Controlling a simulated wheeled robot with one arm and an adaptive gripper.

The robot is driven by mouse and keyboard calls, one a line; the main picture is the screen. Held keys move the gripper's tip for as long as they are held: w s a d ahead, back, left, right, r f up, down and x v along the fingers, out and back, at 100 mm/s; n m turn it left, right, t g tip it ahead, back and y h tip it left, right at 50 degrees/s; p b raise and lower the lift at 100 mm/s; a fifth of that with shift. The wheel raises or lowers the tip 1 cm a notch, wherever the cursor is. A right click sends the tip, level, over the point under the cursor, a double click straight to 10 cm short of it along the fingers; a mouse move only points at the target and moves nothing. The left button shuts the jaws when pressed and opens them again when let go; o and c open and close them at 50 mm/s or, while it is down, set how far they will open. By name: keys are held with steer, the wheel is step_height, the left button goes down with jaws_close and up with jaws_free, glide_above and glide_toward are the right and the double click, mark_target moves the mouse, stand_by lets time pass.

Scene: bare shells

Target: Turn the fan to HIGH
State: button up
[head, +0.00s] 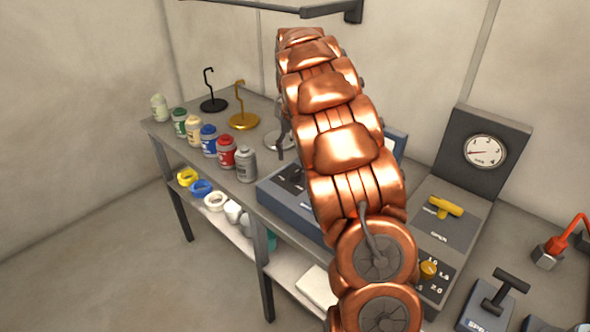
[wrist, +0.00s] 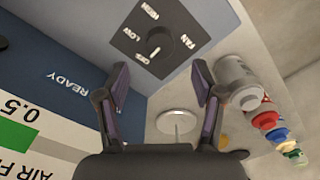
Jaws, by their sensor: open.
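The fan knob (wrist: 155,42) is a round black dial on a dark panel in the wrist view, marked OFF, LOW, HIGH and FAN. Its white pointer mark appears to point toward OFF. My gripper (wrist: 160,72) is open and empty, its two fingers spread below the knob in that view, apart from it. The blue-grey box (head: 277,203) that seems to carry this panel stands on the bench in the head view.
Several paint jars (head: 227,152) and two hook stands (head: 243,120) stand left of the box. A display with green reading (wrist: 20,132) is beside the panel. To the right are a gauge panel (head: 485,151), a yellow valve handle (head: 445,206) and a black T-handle (head: 508,284).

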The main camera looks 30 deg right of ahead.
mark_target(295, 172)
steer(key=shift+f+p, duration=1)
steer(key=shift+f, duration=2.45)
steer(key=c, duration=1.2)
steer(key=shift+o, duration=0.2)
